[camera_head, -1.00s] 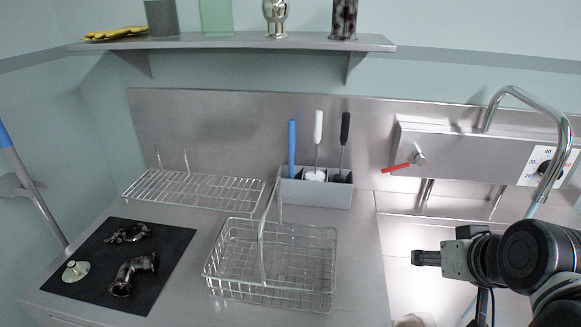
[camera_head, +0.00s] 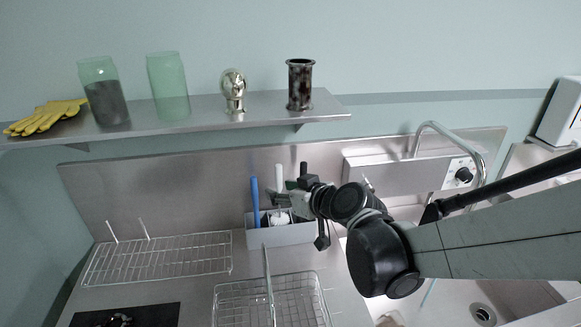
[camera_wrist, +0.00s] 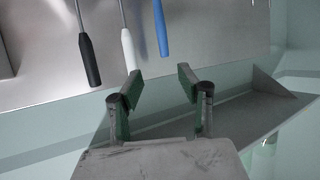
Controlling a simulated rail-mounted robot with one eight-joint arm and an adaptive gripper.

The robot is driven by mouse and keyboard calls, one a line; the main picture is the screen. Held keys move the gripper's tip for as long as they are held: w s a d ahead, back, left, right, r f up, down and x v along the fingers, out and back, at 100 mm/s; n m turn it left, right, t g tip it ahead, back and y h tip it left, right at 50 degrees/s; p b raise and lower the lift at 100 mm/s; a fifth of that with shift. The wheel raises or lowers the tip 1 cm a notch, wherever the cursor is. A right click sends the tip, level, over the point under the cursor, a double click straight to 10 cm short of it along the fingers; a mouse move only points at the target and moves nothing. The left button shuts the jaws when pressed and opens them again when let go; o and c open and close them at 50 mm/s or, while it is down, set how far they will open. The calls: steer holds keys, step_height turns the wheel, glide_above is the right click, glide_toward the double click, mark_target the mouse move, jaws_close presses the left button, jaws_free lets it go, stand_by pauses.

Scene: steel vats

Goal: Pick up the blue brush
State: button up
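The blue brush (camera_head: 255,200) stands upright in the grey holder, its head hidden inside. In the wrist view its handle (camera_wrist: 161,28) shows ahead of my gripper, above and between the fingers in the picture. My gripper (camera_head: 283,192) is at the brush holder, in front of the white brush (camera_head: 279,174) and right of the blue one. In the wrist view my gripper (camera_wrist: 158,82) is open and empty, with green pads on both fingers. The blue handle's end appears apart from the fingertips.
The grey holder (camera_head: 262,234) also holds a black-handled brush (camera_wrist: 90,60). A steel shelf (camera_head: 220,118) with jars (camera_head: 169,88), gloves and metal parts hangs above. A wire basket (camera_head: 240,296) and wire rack (camera_head: 160,258) stand on the counter. A tap (camera_head: 470,140) is at right.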

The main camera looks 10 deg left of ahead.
mark_target(255, 183)
steer(key=shift+s+a+p+x, duration=0.1)
steer(key=shift+p+x, duration=0.25)
steer(key=shift+x, duration=1.65)
steer(key=shift+s+a+p+x, duration=0.15)
steer(key=shift+p+x, duration=0.15)
steer(key=shift+x, duration=1.75)
steer(key=shift+a+p+x, duration=0.1)
steer(key=shift+p+x, duration=0.25)
steer(key=shift+x, duration=2.5)
steer(key=shift+r, duration=0.15)
jaws_close()
